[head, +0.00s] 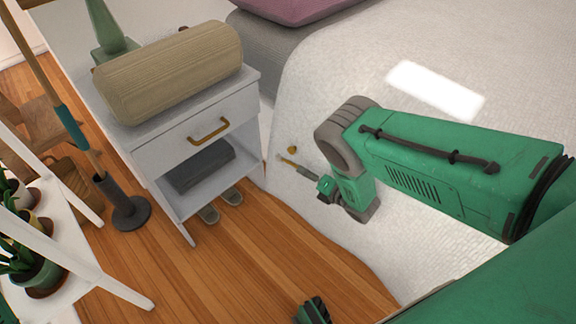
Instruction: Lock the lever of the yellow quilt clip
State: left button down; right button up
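The yellow quilt clip (292,150) is very small, on the side of the white quilt (305,115) near the nightstand. A yellow-orange strip shows just below its round part, at my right gripper's tip. I cannot tell the lever's position. My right gripper (300,170) points left toward the clip, with its slim grey finger close to the strip. Contact and finger opening are too small to tell. My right arm's wrist hides part of the quilt behind it.
A white nightstand (155,158) stands left of the bed, holding a beige bolster (170,72) and a green lamp (112,38). Slippers (220,205) lie beneath it. A plunger (127,210) and a plant shelf (100,285) stand at left. Wooden floor (275,255) is open in front.

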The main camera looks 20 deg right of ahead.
aim_at(283, 159)
jog(key=b+x, duration=0.3)
jog(key=x, duration=0.4)
jog(key=shift+w+a+f, duration=0.1)
jog(key=shift+w+f, duration=0.05)
jog(key=shift+w, duration=0.1)
jog(key=shift+w+a, duration=0.15)
jog(key=shift+w, duration=0.3)
grip_shut()
jog(key=shift+s, duration=0.1)
